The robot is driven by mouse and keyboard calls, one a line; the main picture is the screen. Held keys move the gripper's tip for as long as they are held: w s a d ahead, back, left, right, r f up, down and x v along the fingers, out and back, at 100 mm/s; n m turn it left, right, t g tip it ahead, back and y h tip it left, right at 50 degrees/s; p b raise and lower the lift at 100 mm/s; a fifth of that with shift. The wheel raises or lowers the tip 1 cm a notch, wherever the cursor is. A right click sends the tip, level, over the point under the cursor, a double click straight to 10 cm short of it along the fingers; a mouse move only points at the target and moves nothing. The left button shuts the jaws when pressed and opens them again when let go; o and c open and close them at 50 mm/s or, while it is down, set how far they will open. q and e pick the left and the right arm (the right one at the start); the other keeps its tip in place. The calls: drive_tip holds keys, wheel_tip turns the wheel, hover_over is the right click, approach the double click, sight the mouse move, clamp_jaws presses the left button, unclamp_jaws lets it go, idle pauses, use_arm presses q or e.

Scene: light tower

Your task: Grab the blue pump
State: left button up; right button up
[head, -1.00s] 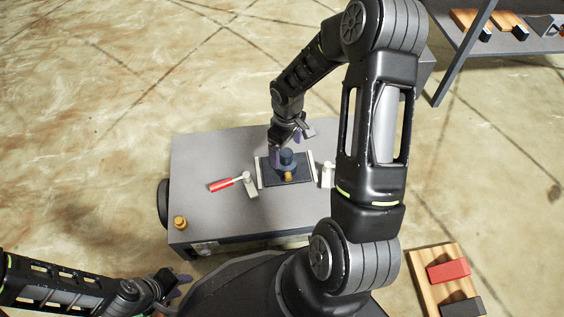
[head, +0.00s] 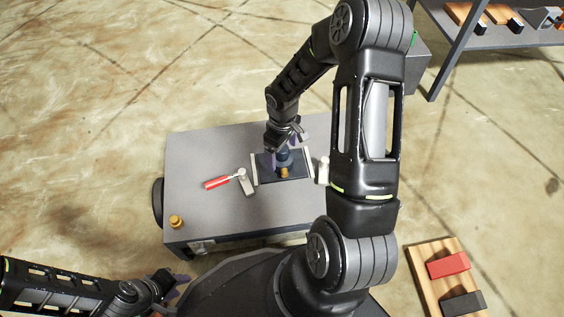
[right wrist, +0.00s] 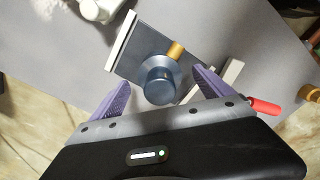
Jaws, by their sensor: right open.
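The blue pump (head: 282,157) stands on a dark plate (head: 262,167) on the grey table, with a brass fitting (head: 284,172) on its near side. In the right wrist view the round blue pump (right wrist: 160,80) lies between the two purple fingers, with the brass fitting (right wrist: 175,50) beyond it. My right gripper (head: 287,147) is open and its fingers are on either side of the pump, with gaps visible in the wrist view. My left gripper (head: 170,287) is at the lower left, away from the table; its fingers are too small to judge.
A red-handled clamp (head: 217,183) lies left of the plate, and a white clamp (head: 323,168) stands right of it. A brass knob (head: 176,221) sits at the table's (head: 205,150) near left corner. A wooden pallet (head: 420,270) is at lower right.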

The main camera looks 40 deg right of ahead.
sight(282, 158)
wheel_tip(282, 158, down, 4)
drive_tip(key=shift+w+f+b, duration=0.1)
drive_tip(key=shift+f+b, duration=0.05)
drive_tip(key=shift+b, duration=0.75)
clamp_jaws()
idle(0.7)
